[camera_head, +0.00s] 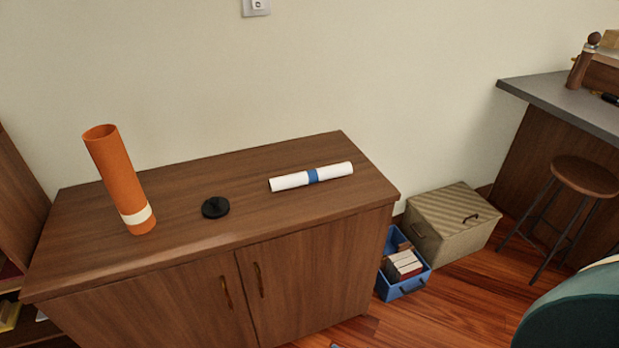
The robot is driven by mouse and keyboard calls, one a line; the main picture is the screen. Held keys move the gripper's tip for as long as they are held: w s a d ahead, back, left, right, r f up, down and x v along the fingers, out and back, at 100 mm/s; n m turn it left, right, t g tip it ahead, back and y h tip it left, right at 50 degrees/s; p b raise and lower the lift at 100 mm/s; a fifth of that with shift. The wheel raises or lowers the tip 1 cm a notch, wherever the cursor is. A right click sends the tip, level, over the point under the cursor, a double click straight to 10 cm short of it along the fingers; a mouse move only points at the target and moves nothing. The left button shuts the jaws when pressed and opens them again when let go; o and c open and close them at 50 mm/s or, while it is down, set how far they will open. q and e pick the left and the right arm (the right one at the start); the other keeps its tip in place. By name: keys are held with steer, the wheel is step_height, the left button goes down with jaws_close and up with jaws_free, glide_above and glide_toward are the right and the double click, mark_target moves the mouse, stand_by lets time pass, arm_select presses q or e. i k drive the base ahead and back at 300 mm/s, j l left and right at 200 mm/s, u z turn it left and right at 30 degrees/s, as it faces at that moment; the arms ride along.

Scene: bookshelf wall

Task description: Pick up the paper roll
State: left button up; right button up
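The paper roll (292,181) is white with a blue band around its middle. It lies on its side on top of the brown wooden cabinet (262,208), toward the right end. An orange tube (118,178) with a cream band near its bottom stands upright on the left part of the cabinet top. Its upper end looks open. A round black lid-like disc (215,207) lies on the cabinet top between the tube and the roll. Neither of my grippers is in view.
A blue box (410,284) with books and a lidded striped box (452,226) stand on the floor right of the cabinet. A stool (583,177) and a grey-topped counter (562,101) are farther right. A dark green rounded object (575,315) fills the lower right corner.

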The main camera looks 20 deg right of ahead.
mark_target(286, 182)
steer(key=i+j+z, duration=0.3)
steer(key=i+j, duration=0.4)
